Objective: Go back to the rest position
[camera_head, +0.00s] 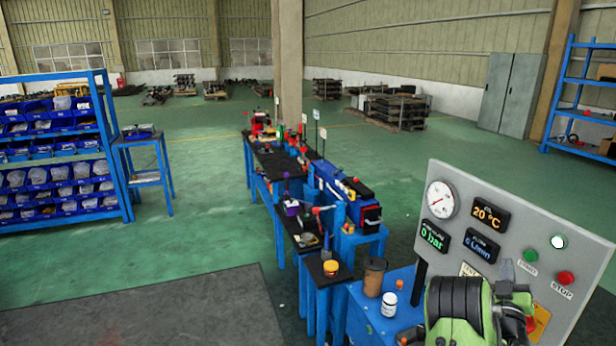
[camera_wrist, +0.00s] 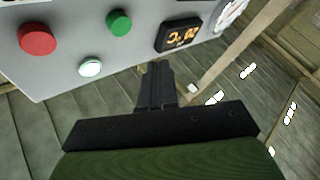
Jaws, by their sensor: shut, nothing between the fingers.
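My gripper (camera_wrist: 158,72) shows in the wrist view with its dark fingers shut together and nothing between them. It is in front of the grey control panel (camera_wrist: 75,60), just below the panel's edge in that picture. The panel carries a red button (camera_wrist: 38,39), a green button (camera_wrist: 119,22), a white lamp (camera_wrist: 90,68) and an orange-lit display (camera_wrist: 178,35). In the head view my green and black arm (camera_head: 465,310) stands before the panel (camera_head: 465,195) at the lower right. The fingertips cannot be made out there. I cannot tell whether the fingers touch the panel.
A blue bench (camera_head: 372,312) beside the panel carries a brown cup (camera_head: 374,278) and a white jar (camera_head: 389,305). A row of blue stands with tools runs away from it. A blue shelf (camera_head: 110,150) with bins stands at the left. The green floor between is clear.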

